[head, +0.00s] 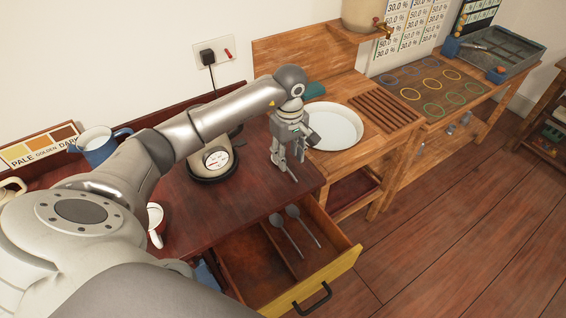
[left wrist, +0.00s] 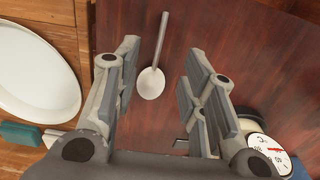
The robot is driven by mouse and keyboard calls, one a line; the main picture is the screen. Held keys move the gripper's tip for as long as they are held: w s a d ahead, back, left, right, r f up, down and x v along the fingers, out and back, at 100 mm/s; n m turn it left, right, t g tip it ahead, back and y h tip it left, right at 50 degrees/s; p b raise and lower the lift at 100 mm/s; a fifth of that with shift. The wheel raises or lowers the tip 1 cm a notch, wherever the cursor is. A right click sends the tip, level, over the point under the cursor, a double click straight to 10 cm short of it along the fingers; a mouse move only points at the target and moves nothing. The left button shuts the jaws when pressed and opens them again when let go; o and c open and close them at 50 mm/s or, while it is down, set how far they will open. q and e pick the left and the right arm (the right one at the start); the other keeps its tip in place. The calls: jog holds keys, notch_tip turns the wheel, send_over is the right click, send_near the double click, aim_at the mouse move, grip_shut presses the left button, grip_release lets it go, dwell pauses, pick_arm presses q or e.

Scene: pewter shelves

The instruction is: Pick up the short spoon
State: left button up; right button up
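A grey metal spoon (left wrist: 151,83) lies on the dark red tabletop (left wrist: 262,60) in the left wrist view, bowl toward the gripper. In the head view only a thin part of this spoon (head: 292,175) shows under the gripper. My left gripper (head: 287,162) points down over it, open and empty; in the left wrist view the spoon appears between the spread fingers (left wrist: 162,55). Two more spoons, one left (head: 276,219) and one right (head: 293,211), lie in the open drawer (head: 345,262). I cannot tell for certain which spoon is the short one. My right gripper is not in view.
A dial scale (head: 215,162) stands just left of the gripper. A white plate (head: 335,126) lies on the wooden bench to the right. The drawer projects over open floor.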

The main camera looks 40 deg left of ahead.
aim_at(289, 171)
pick_arm(q)
jog(key=shift+w+d+f, duration=0.1)
jog(key=shift+f, duration=0.2)
notch_tip(289, 171, down, 4)
jog(key=shift+f+p, duration=0.1)
jog(key=shift+p, duration=1.05)
jog(key=shift+f, duration=0.2)
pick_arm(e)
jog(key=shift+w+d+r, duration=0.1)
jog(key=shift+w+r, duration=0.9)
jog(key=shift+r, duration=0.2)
pick_arm(q)
jog(key=shift+c, duration=0.7)
grip_shut()
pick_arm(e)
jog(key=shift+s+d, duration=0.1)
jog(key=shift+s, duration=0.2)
